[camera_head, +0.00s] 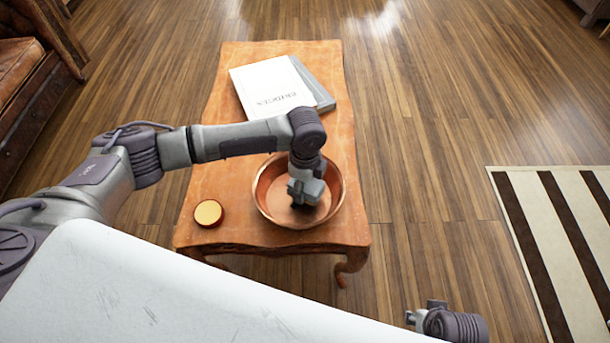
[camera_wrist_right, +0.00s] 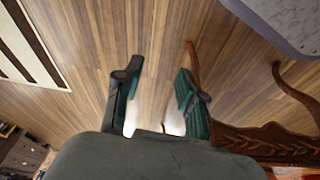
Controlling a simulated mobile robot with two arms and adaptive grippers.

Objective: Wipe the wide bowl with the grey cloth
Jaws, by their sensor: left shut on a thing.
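The wide bowl (camera_head: 334,205), copper-coloured and round, stands upright near the front of the wooden table. My left gripper (camera_head: 303,203) points down inside it, at the bowl's floor right of the middle. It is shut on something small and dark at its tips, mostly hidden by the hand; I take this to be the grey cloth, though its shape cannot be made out. My right gripper (camera_head: 430,312) is low at the bottom right in the head view, off the table. In the right wrist view (camera_wrist_right: 158,88) its fingers are apart with nothing between them.
A small round yellow-topped object (camera_head: 208,213) stands on the table (camera_head: 235,185) left of the bowl. A white book (camera_head: 272,88) lies over a grey one (camera_head: 318,92) at the far end. A striped rug (camera_head: 560,230) lies right. A leather seat (camera_head: 20,65) is at far left.

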